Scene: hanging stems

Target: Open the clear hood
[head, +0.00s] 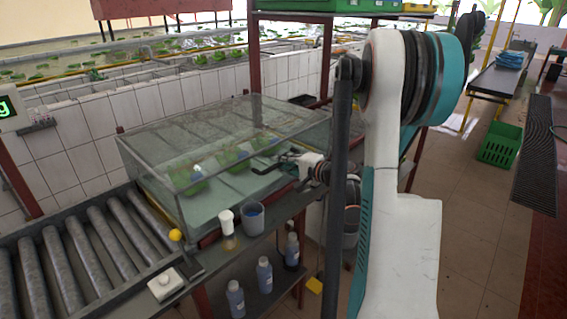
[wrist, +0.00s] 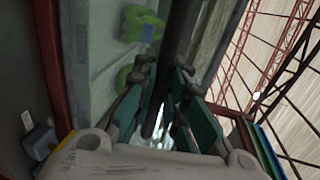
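The clear hood (head: 165,135) is a see-through box, lying level and apparently closed over the bench. Green plants (head: 236,158) show through it, each with a small blue part. My gripper (head: 272,163) is at the hood's front side, toward its right end. In the wrist view my gripper (wrist: 164,72) has its two fingers apart, with a dark straight bar (wrist: 180,30) running between or just beyond them. I cannot tell whether the fingers touch it. Green plants (wrist: 140,24) show left of the fingers there.
A blue-grey cup (head: 252,218) and a white-capped bottle (head: 228,232) stand before the hood. Bottles (head: 264,275) stand on the lower shelf. A red post (head: 327,50) rises behind my arm.

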